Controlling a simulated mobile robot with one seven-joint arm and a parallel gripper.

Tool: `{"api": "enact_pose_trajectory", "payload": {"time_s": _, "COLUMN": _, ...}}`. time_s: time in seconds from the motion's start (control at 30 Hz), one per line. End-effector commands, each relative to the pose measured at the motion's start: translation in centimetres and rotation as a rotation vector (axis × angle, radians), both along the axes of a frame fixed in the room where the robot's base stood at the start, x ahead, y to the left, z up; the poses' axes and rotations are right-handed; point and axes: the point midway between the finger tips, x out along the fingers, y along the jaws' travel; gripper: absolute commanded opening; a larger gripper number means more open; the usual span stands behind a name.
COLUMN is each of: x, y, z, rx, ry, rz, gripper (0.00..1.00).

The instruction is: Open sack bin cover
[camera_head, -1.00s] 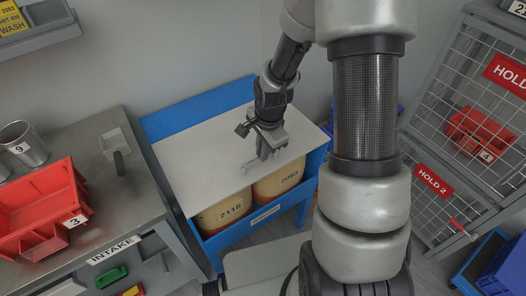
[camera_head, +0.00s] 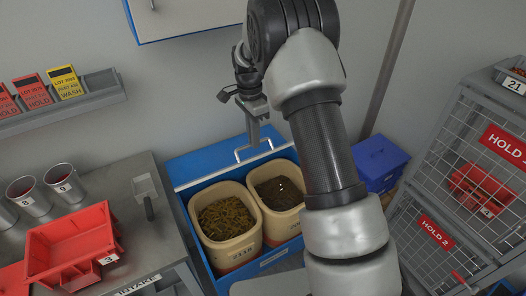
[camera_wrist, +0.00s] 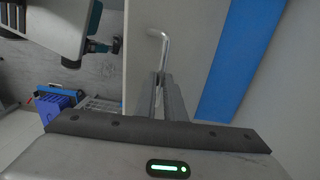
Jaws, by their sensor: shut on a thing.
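The blue sack bin (camera_head: 190,172) stands open, with two tan sacks or tubs in view: one (camera_head: 228,250) holds yellowish-brown material, the other (camera_head: 285,222) darker grains. The grey cover no longer lies over them; in the head view its angle is hard to tell. In the wrist view, my gripper (camera_wrist: 165,85) is shut on the handle (camera_wrist: 158,36), beside the flat grey cover (camera_wrist: 195,55). The fingers hide part of the handle.
A counter with a red bin (camera_head: 75,240), metal cups (camera_head: 62,183) and a scoop (camera_head: 147,195) stands left. Blue boxes (camera_head: 380,160) and wire cages (camera_head: 480,165) are right. A wall cabinet (camera_head: 190,15) hangs above, near my arm.

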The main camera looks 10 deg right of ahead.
Motion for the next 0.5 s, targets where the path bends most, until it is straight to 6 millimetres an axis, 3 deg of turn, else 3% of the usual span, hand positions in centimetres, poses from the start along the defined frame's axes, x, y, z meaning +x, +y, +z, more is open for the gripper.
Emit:
{"api": "enact_pose_trajectory", "payload": {"time_s": 0.03, "x": 1.1, "y": 0.7, "z": 0.0, "rx": 0.006, "ry": -0.01, "rz": 0.007, "gripper": 0.0}}
{"api": "enact_pose_trajectory", "payload": {"time_s": 0.2, "x": 2.9, "y": 1.3, "z": 0.8, "rx": 0.006, "ry": -0.008, "rz": 0.006, "gripper": 0.0}}
{"api": "enact_pose_trajectory", "payload": {"time_s": 0.5, "x": 4.1, "y": 1.7, "z": 1.1, "rx": 0.006, "ry": -0.004, "rz": 0.007, "gripper": 0.0}}
